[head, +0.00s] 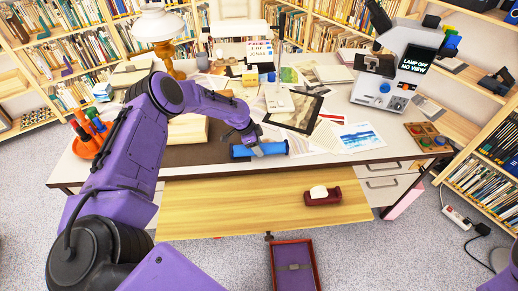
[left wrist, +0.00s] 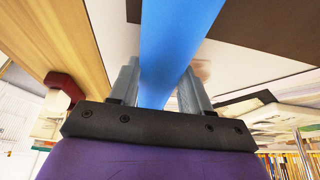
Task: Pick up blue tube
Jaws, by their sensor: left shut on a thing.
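The blue tube (head: 276,149) lies roughly level across the picture at the front edge of the desk in the head view. My left gripper (head: 257,149) comes down onto it from above and is shut on it near its middle. In the left wrist view the tube (left wrist: 178,40) runs between the two grey fingers of the gripper (left wrist: 160,85), with one finger on each side. I cannot tell whether the tube touches the desk or is slightly above it. My right gripper is not in view.
A wooden pull-out board (head: 250,205) juts out below the desk edge, with a dark red object (head: 322,197) on it. A framed print (head: 293,112), papers and a blue picture (head: 358,137) lie behind. A microscope-like device (head: 385,80) stands at right. An orange tray (head: 88,147) is at left.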

